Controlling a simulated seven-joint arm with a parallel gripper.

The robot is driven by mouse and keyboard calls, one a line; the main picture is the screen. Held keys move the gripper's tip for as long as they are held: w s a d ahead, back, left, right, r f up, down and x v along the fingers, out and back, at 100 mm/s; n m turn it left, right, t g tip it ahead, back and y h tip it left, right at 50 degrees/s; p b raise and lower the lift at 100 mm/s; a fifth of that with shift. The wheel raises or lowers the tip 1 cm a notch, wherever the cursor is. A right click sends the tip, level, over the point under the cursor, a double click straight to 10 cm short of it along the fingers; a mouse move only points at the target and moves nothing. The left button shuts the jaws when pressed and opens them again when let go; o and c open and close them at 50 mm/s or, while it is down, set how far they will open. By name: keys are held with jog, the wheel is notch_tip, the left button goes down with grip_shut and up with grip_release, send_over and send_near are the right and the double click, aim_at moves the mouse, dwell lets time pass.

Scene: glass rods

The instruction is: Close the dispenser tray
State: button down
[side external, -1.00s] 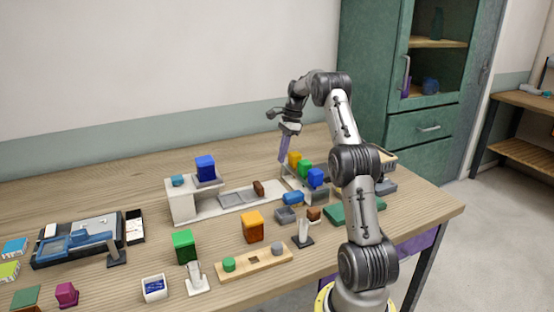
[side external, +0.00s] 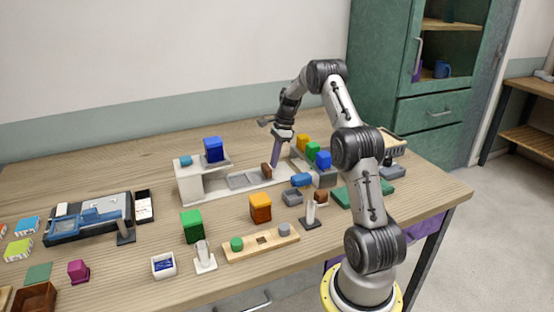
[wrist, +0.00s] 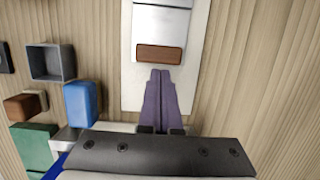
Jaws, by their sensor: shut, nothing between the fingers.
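The dispenser (side external: 190,184) is a white unit with a raised housing at the left and a long flat base running right. Its grey tray (side external: 243,180) lies drawn out along the base, with a brown handle block (side external: 266,170) at its right end. In the wrist view the brown handle (wrist: 159,54) sits at the end of the pale tray (wrist: 160,28). My gripper (side external: 275,164) has purple fingers, shut and empty, pointing down just right of the handle. In the wrist view the fingertips (wrist: 160,72) are just below the handle; I cannot tell whether they touch it.
A blue block (side external: 213,149) sits on top of the housing. Yellow, green and blue blocks (side external: 312,152) stand in a rack to the right of my gripper. A blue piece (side external: 302,180) and a grey open box (side external: 292,198) lie in front. An orange block (side external: 260,207) stands nearer.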

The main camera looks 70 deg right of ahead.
aim_at(250, 177)
jog(key=shift+w, duration=0.1)
jog(key=w+a, duration=0.5)
jog(key=shift+w+a, duration=0.25)
jog(key=shift+a, duration=0.1)
